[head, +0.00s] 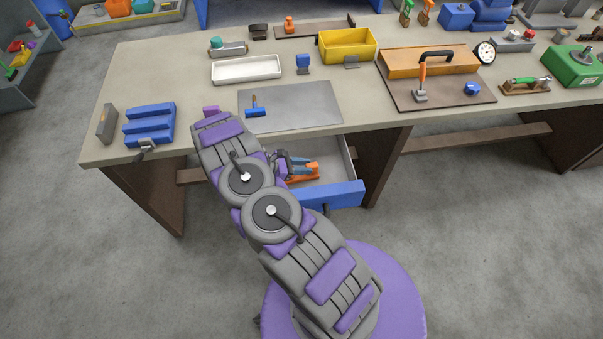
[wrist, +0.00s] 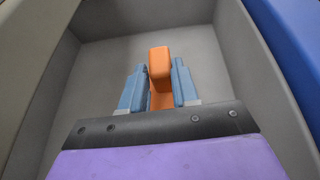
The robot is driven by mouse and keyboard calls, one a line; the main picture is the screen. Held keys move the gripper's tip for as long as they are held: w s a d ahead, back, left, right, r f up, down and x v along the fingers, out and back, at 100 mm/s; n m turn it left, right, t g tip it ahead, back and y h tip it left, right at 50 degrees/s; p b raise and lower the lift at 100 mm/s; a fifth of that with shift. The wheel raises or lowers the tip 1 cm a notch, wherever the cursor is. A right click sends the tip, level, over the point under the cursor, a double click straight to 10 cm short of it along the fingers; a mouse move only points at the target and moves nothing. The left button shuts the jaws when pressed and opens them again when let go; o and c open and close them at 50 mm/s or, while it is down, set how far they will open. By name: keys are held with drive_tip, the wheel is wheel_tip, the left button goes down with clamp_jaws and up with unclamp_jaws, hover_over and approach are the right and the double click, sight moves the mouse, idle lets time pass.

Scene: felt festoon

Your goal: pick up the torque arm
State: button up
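An orange piece (head: 303,175), the only object I see in the open drawer and seemingly the torque arm, lies low inside it. In the wrist view its raised orange end (wrist: 160,61) stands between and just beyond the fingertips, and a flatter orange part shows between the fingers. My gripper (head: 297,164) reaches down into the drawer. Its two blue fingers (wrist: 159,88) stand on either side of the orange piece, very close to it. I cannot tell whether they press on it. Part of the piece is hidden by the fingers and the gripper body.
The grey drawer (head: 349,163) has a blue front (head: 335,196) and hangs open below the bench (head: 188,118). Its walls surround my gripper closely. A grey mat (head: 300,104) with a blue-headed hammer (head: 255,111) and a blue stepped block (head: 150,124) lie on top. Open floor is at the left.

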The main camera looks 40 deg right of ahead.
drive_tip(key=shift+a, duration=0.5)
clamp_jaws()
drive_tip(key=shift+d, duration=0.3)
